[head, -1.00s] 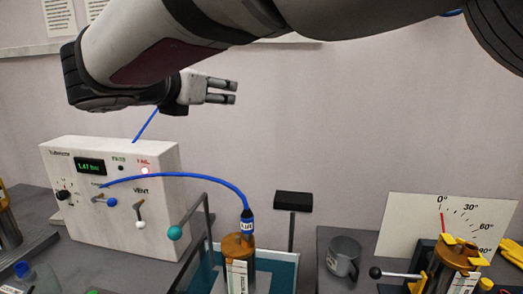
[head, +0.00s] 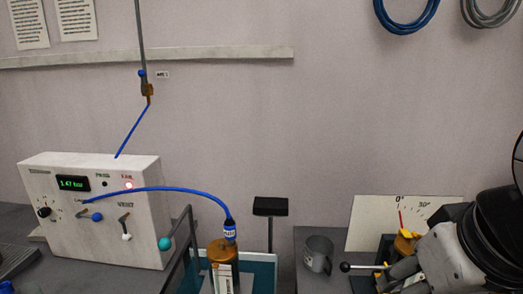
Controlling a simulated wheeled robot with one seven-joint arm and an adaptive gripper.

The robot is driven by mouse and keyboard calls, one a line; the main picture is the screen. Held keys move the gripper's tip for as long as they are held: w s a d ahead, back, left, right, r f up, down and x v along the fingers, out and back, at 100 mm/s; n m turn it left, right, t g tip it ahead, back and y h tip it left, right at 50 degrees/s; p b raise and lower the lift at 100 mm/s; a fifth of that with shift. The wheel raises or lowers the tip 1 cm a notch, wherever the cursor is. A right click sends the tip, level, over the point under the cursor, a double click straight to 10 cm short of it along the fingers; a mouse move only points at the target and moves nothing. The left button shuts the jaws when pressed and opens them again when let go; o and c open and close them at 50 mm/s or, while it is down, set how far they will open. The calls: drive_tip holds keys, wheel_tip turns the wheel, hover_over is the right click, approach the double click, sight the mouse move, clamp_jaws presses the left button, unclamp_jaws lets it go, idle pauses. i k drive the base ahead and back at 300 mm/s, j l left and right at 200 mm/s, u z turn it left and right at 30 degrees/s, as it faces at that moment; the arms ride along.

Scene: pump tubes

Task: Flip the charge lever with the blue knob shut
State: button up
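The charge lever with the blue knob (head: 97,217) sits on the front of the white tester box (head: 145,205), at the left of the head view. Its short arm points to the right, nearly level, with the knob at its right end. My gripper (head: 401,272) appears at the lower right, in front of the dial fixture, far from the lever and apart from the box. Its fingers are small and partly lost against the fixture, so I cannot tell whether they are open or shut.
A vent lever with a white knob (head: 126,237) hangs down beside the charge lever. A blue tube (head: 165,189) arches from the box to an amber cylinder (head: 223,262). The red light is lit.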

sight(97, 217)
drive_tip(key=u, duration=1.3)
drive_tip(key=i+j, duration=0.85)
drive_tip(key=i, duration=0.15)
drive_tip(key=k+j+u, duration=0.05)
